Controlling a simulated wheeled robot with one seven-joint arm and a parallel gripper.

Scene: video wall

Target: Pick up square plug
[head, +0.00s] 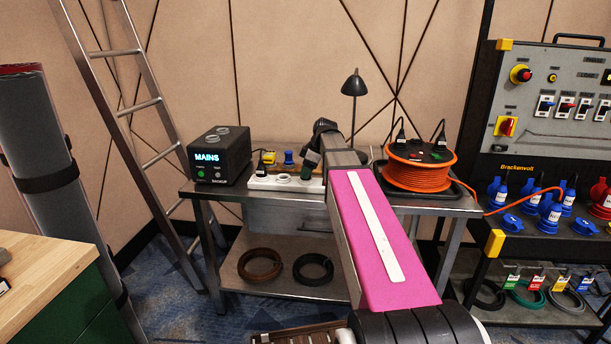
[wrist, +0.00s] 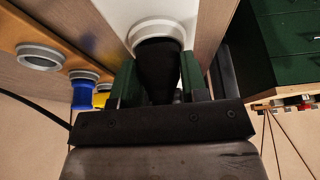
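In the wrist view, a black plug (wrist: 158,66) stands in a round grey-rimmed socket of a white power strip (wrist: 122,14). The green fingers of my gripper (wrist: 159,86) lie along both sides of the black body, with no clear gap. Its lower part is hidden behind my gripper, and I cannot make out a square shape. In the head view, my gripper (head: 312,162) is at the right part of the white strip (head: 266,183) on the metal table. My arm hides much of that spot.
A black MAINS box (head: 220,158) stands left of the strip. An orange cable reel (head: 417,175) and a black lamp (head: 354,84) are to the right. A ladder (head: 133,106) leans at the left.

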